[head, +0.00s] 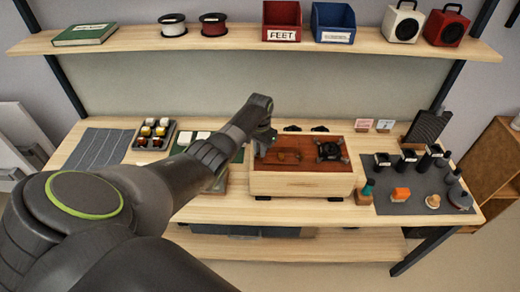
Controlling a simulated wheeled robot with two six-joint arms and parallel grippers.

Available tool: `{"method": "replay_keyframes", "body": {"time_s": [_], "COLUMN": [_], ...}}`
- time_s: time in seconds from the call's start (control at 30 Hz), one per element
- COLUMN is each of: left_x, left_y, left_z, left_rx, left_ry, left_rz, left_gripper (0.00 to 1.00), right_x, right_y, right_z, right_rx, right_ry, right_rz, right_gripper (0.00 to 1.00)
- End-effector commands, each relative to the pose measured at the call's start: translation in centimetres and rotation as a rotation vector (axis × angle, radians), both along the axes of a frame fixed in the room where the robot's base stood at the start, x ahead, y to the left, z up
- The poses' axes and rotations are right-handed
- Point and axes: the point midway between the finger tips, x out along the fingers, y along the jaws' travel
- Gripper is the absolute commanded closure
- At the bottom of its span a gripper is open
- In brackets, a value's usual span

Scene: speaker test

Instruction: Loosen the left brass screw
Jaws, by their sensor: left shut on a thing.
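A pale wooden box (302,184) with a red-brown top panel (312,143) stands on the bench in the middle of the head view. My left gripper (262,149) reaches over the left end of this panel. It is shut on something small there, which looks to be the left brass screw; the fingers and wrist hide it. A small brownish item (287,156) lies on the panel just right of the gripper. A dark round part on a frame (328,150) sits at the panel's right side. My right gripper is not in view.
A grey striped cloth (96,150) and a compartment tray (139,139) are at the left. A shelf (150,38) with bins and speakers runs above.

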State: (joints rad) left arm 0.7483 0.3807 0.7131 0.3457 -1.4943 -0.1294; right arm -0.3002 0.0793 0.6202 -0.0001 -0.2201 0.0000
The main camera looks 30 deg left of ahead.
Motion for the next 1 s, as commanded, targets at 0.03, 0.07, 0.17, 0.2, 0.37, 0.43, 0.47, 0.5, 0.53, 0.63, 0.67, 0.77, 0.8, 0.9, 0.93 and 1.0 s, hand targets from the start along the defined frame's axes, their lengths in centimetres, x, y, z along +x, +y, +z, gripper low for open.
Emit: {"method": "replay_keyframes", "body": {"time_s": [0.03,0.07,0.17,0.2,0.37,0.43,0.47,0.5,0.53,0.63,0.67,0.77,0.8,0.9,0.93,1.0], "left_x": [0.15,0.15,0.15,0.15,0.15,0.15,0.15,0.15,0.15,0.16,0.16,0.17,0.17,0.17,0.18,0.17], "left_y": [0.10,0.10,0.12,0.12,0.13,0.13,0.13,0.13,0.13,0.13,0.14,0.13,0.13,0.13,0.13,0.12], "left_z": [0.21,0.22,0.22,0.22,0.23,0.23,0.24,0.24,0.24,0.24,0.24,0.24,0.24,0.25,0.25,0.23], "left_rx": [0.002,0.002,0.002,0.002,0.002,0.002,0.002,0.002,0.002,0.002,0.002,0.002,0.002,0.002,0.002,0.002], "left_ry": [-0.004,-0.004,-0.004,-0.004,-0.004,-0.004,-0.004,-0.004,-0.004,-0.005,-0.005,-0.005,-0.005,-0.005,-0.005,-0.005], "left_rz": [0.029,0.046,0.095,0.112,0.157,0.169,0.173,0.176,0.178,0.181,0.182,0.181,0.181,0.181,0.181,0.180], "left_gripper": [1.00,1.00,1.00,1.00,1.00,1.00,1.00,1.00,1.00,1.00,1.00,1.00,1.00,1.00,0.83,0.74], "right_x": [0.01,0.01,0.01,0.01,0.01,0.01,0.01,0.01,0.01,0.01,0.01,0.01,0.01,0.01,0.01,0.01], "right_y": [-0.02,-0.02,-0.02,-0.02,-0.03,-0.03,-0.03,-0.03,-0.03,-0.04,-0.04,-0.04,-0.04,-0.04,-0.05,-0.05], "right_z": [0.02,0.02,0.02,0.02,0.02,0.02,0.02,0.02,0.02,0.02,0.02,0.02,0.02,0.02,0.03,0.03], "right_rx": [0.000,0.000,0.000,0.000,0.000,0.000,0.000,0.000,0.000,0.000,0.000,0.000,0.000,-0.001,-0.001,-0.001], "right_ry": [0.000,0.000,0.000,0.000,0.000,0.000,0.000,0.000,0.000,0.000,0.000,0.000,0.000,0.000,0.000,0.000], "right_rz": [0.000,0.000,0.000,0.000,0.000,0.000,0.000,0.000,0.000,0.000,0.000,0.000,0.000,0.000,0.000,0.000], "right_gripper": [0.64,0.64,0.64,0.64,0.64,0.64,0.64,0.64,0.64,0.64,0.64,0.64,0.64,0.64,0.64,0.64]}}
